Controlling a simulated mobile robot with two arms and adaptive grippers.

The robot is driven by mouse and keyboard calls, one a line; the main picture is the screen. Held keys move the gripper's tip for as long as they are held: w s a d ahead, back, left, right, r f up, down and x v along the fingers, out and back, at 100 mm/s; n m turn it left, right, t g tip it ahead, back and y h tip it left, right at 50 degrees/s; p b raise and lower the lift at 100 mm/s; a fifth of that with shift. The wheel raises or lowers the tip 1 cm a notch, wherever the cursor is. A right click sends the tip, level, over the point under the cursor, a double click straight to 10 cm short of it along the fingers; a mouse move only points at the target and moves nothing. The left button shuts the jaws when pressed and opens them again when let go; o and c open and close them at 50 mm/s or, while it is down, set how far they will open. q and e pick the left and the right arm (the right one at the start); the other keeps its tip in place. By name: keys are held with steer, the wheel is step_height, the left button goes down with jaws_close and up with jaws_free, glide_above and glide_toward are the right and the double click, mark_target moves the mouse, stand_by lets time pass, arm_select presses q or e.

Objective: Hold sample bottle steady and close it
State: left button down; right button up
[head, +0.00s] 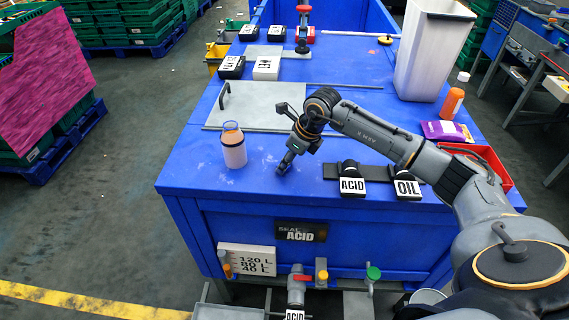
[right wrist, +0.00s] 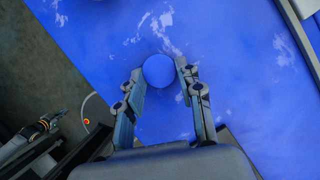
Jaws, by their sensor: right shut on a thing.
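The sample bottle (head: 233,148), clear with a pale body and orange near its top, stands upright on the blue bench top near its front left; I see no cap on it. My right gripper (head: 283,168) points down to the right of the bottle, apart from it, low over the bench. In the right wrist view a round blue thing, which looks like a cap (right wrist: 158,71), sits between the fingertips of this gripper (right wrist: 160,80), shut on it. What seems to be my left arm's gripper (right wrist: 42,124) shows small at the left of that view; its fingers are unclear.
A grey lid plate (head: 262,104) with a handle lies behind the bottle. ACID (head: 352,187) and OIL (head: 407,189) tags sit on the right. A white bin (head: 430,50), an orange bottle (head: 452,103) and a red tray (head: 490,165) stand farther right.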

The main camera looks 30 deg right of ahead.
steer(key=shift+r, duration=0.1)
steer(key=shift+w+r, duration=0.1)
steer(key=shift+r, duration=0.45)
steer(key=s+a+r+b, duration=0.2)
steer(key=s+a+r, duration=0.1)
steer(key=s+r, duration=0.3)
steer(key=s+a+r+b, duration=0.3)
steer(key=s+r, duration=0.2)
steer(key=s, duration=0.1)
steer(key=shift+s+a+r+b, duration=0.3)
steer(key=shift+r+b, duration=0.05)
